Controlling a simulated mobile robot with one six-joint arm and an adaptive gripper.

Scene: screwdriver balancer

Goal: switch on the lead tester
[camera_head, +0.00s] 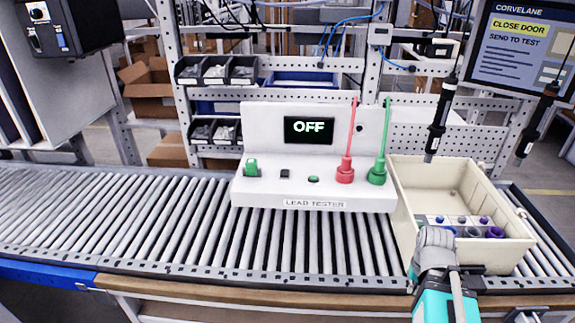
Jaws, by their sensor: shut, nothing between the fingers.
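The lead tester (265,194) is a white console standing on the roller conveyor in the middle. Its dark screen (308,130) reads OFF. On its sloped front, from left to right, are a green switch-like knob (251,169), a small black square part (285,174) and a low green button (313,179). A red plug (345,170) and a green plug (377,172), each with an upright lead, stand at its right. My gripper (436,236) is shut and empty at the lower right, over the cream bin's near side, apart from the tester. Its fingertips are hard to make out.
The cream bin (403,190) with purple-topped parts stands right of the tester. Two black screwdrivers (438,125) (533,128) hang at the right. The conveyor (120,215) is clear to the left. Small parts bins and a perforated frame stand behind.

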